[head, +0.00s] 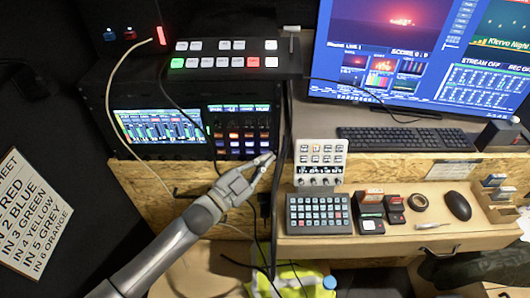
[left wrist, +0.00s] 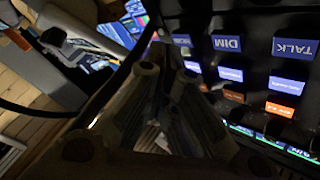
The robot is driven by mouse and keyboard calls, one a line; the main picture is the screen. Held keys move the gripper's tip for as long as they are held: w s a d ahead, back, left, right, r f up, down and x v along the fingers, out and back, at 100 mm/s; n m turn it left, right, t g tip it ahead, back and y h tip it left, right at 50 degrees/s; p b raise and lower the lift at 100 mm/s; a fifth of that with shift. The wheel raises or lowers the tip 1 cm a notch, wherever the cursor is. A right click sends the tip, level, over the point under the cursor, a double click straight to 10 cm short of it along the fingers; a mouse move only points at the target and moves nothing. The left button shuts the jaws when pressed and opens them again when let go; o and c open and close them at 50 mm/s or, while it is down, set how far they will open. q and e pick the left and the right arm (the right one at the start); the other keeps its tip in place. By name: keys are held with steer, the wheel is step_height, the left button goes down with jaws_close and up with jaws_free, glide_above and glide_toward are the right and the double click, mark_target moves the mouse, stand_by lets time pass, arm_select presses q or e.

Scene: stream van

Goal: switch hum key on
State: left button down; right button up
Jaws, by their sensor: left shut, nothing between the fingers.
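A dark panel with rows of small lit keys (head: 240,145) stands in the rack at the left of the desk. I cannot read a hum label on any key. My left gripper (head: 265,160) is shut and empty, just in front of the panel's lower right edge. In the left wrist view its fingers (left wrist: 168,68) are dark and lie left of the keys; I cannot tell if they touch anything. My right gripper is not in view.
A lit mixer screen (head: 158,126) is left of the keys. A switcher with white buttons (head: 222,55) sits above. Black cables (head: 284,125) hang close to my left fingertips. A white knob box (head: 320,163) and a button pad (head: 318,214) stand at the right.

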arm_select(q)
steer(key=shift+w, duration=0.3)
steer(key=shift+w, duration=0.2)
stand_by(0.5)
steer(key=shift+s, duration=0.7)
steer(key=shift+p, duration=0.3)
steer(key=s+p, duration=0.2)
steer(key=s, duration=0.4)
stand_by(0.3)
